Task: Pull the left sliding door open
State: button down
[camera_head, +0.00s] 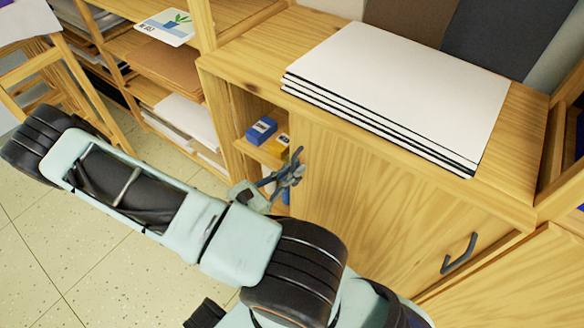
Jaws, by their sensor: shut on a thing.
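The left sliding door (350,190) is a pale wooden panel in the front of a low wooden cabinet (250,55). A gap stands open at the cabinet's left end, with shelves visible inside. My gripper (291,172) is at the door's left edge, beside this gap. It is shut on what seems to be the left door's handle, which the fingers mostly hide. A dark bar handle (459,254) shows at the lower right of the cabinet front, away from my gripper.
White boards (400,85) lie stacked on the cabinet top. An open shelf unit (160,75) and a wooden easel (75,80) stand at left. Tiled floor (60,240) is clear.

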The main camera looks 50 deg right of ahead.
jog(key=shift+f, duration=0.1)
jog(key=c, duration=2.3)
grip_release()
jog(key=shift+c, duration=0.2)
jog(key=shift+a, duration=0.15)
jog(key=w+a, duration=0.1)
jog(key=a, duration=1)
jog(key=shift+w+a, duration=0.25)
jog(key=shift+a, duration=0.15)
jog(key=shift+w, duration=0.1)
